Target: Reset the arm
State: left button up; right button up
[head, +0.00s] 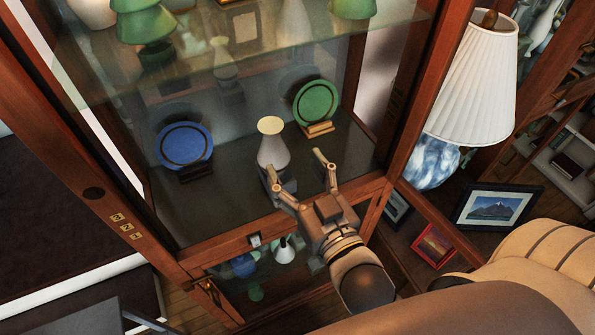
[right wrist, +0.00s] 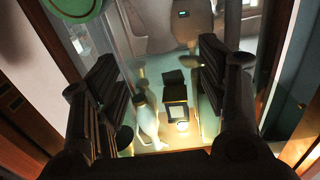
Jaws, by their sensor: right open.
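My right gripper (head: 297,172) is open and empty at the front of the wooden cabinet (head: 225,243), over its dark lower shelf (head: 235,203). A white vase (head: 273,152) stands on that shelf, just beyond the gripper's left finger; I cannot tell whether they touch. In the right wrist view both fingers (right wrist: 170,88) are spread wide, with a pale vase-like shape (right wrist: 147,118) and a dark block between them. My left gripper is not in view.
A blue plate (head: 184,146) and a green plate (head: 317,103) stand on the same shelf. A glass shelf (head: 300,35) with more pieces is above. A lamp (head: 470,80) and picture frames (head: 498,207) stand on the right.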

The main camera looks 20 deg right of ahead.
jog(key=s+d+f+n+g, duration=0.1)
jog(key=s+d+f+g, duration=0.2)
jog(key=s+f+g, duration=0.6)
jog(key=s+d+f+n+g, duration=0.15)
jog(key=s+f+g, duration=0.35)
jog(key=f, duration=0.7)
notch_tip(320, 180, down, 30)
jog(key=s+r+g+b, duration=0.1)
jog(key=g+b, duration=0.1)
jog(key=s+d+f, duration=0.2)
jog(key=s+f, duration=0.6)
jog(key=s+d+f+g, duration=0.1)
jog(key=s+f, duration=0.7)
jog(key=shift+d+f+h+b, duration=0.15)
jog(key=shift+d+h+b, duration=0.15)
jog(key=shift+d+b, duration=0.1)
